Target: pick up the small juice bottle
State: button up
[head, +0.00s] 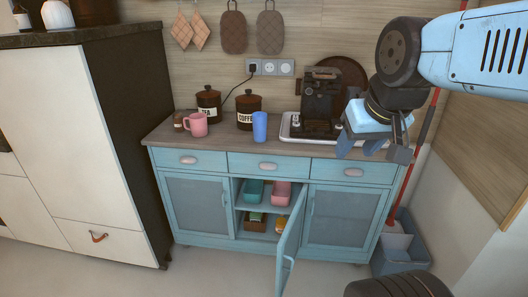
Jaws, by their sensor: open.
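I cannot make out the small juice bottle for certain. A small yellow-orange item (279,226) stands on the lower shelf of the blue cabinet (206,239), behind the open middle door (289,245); it is too small to identify. My gripper (368,150) is open and empty. It hangs at the upper right, in front of the coffee machine's right side in the picture, well away from the yellow-orange item.
A teal container (253,190) and a pink container (281,193) sit on the upper shelf. A brown box (254,226) is below. A pink mug (196,124), blue cup (260,126), canisters (248,108) and coffee machine (320,96) stand on top.

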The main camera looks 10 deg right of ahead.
aim_at(282, 221)
jog(key=u, duration=0.55)
jog(key=i, duration=0.15)
jog(key=z, duration=2.75)
jog(key=k, duration=1.65)
jog(key=u, duration=0.7)
jog(key=i, duration=1.05)
jog(key=u, duration=0.05)
